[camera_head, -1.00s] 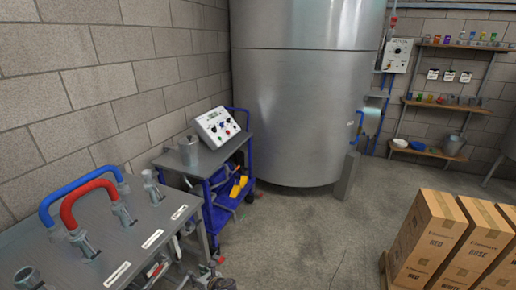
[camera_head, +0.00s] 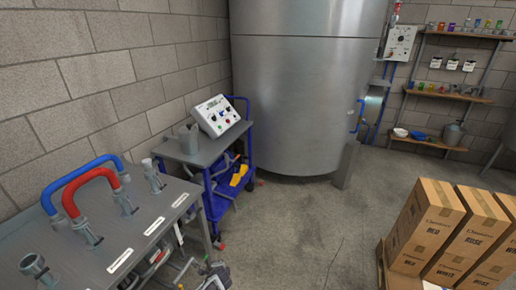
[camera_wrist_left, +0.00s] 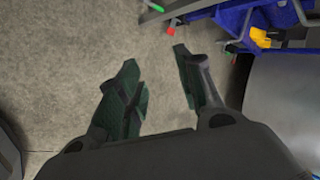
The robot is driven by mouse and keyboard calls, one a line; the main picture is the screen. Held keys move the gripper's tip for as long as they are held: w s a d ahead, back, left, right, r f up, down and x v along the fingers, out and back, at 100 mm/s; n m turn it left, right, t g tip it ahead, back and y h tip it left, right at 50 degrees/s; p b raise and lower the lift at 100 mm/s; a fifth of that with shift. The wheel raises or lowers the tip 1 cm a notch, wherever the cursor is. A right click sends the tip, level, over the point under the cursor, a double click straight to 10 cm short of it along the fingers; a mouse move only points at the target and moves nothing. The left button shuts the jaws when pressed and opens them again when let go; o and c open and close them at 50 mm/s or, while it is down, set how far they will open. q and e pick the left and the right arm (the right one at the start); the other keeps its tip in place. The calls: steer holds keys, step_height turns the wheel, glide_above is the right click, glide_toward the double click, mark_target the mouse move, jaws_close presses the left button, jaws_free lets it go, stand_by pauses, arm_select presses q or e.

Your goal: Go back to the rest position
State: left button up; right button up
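My right gripper is in neither view.
A steel table (camera_head: 105,250) with red (camera_head: 85,183) and blue (camera_head: 75,180) hoses stands left. Beyond are a blue cart (camera_head: 218,185) with a control box (camera_head: 216,115) and a large tank (camera_head: 300,100). Cardboard boxes (camera_head: 425,225) stand on a pallet right. The middle floor is clear.

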arm_select(q)
steer(key=s+a+f+n+g+h, duration=0.2)
steer(key=s+a+f+n+h, duration=0.15)
steer(key=s+f+n, duration=1)
steer(key=s+a+f+g, duration=0.1)
steer(key=s+a+f, duration=0.1)
steer(key=s, duration=1.1)
steer(key=s+a+f+g, duration=0.1)
steer(key=s+f, duration=0.3)
steer(key=s, duration=0.9)
steer(key=s+a+f+g+y, duration=0.1)
steer(key=s+a+f+g, duration=0.1)
steer(key=s, duration=1.2)
steer(key=shift+a+f+m, duration=0.35)
steer(key=shift+a+f, duration=0.35)
steer(key=shift+a, duration=0.25)
steer(key=shift+s, duration=0.15)
